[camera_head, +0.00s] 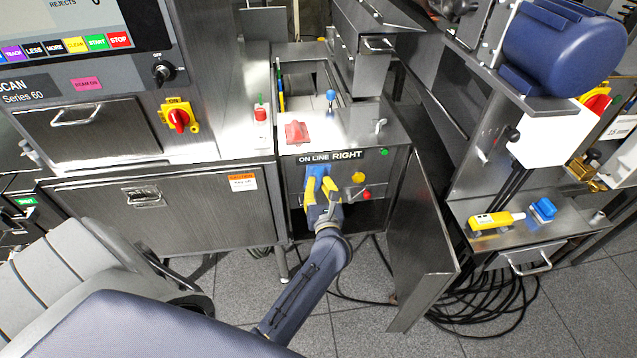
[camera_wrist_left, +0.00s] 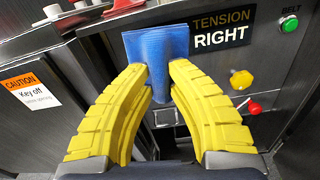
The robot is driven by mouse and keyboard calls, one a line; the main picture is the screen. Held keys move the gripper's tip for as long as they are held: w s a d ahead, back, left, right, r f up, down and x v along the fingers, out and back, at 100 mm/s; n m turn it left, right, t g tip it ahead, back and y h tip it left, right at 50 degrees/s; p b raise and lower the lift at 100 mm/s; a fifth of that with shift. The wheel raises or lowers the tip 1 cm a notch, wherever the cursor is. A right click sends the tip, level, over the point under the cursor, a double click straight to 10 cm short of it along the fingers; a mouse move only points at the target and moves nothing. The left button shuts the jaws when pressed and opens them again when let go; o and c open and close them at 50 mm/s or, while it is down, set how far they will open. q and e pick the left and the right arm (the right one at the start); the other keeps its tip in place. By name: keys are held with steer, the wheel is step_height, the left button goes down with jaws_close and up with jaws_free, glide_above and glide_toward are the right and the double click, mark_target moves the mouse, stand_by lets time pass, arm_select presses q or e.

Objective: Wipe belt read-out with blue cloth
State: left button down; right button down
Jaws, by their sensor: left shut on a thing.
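The blue cloth (camera_head: 317,171) is against the front of the steel cabinet, just below a black strip with lettering ending in RIGHT (camera_head: 330,157). In the left wrist view the cloth (camera_wrist_left: 157,48) stands upright between the yellow fingertips, and the strip (camera_wrist_left: 222,30) reads TENSION RIGHT, with TENSION dimmer. My left gripper (camera_head: 322,188) is shut on the cloth's lower part. The cloth overlaps the strip's left edge in the wrist view; I cannot tell whether it touches the face. I cannot tell which surface is the belt read-out. My right gripper is not in view.
A yellow knob (camera_head: 358,177), a red knob (camera_head: 366,195) and a green button (camera_head: 384,152) sit right of the gripper. An open metal door (camera_head: 420,240) stands to the right. A yellow tool (camera_head: 495,220) and a blue block (camera_head: 543,208) lie on a side shelf.

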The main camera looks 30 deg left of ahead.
mark_target(314, 162)
arm_select(q)
steer(key=shift+w+a, duration=0.1)
stand_by(0.3)
steer(key=shift+x, duration=3.35)
steer(key=shift+x, duration=1.1)
steer(key=shift+f, duration=0.1)
steer(key=shift+w+d, duration=0.55)
steer(key=shift+d, duration=0.2)
steer(key=shift+w+d, duration=0.6)
steer(key=shift+d, duration=0.15)
steer(key=shift+w, duration=0.15)
steer(key=shift+a, duration=0.1)
steer(key=shift+s+a, duration=0.6)
steer(key=shift+a, duration=0.2)
steer(key=shift+s+a, duration=0.6)
steer(key=shift+a, duration=0.25)
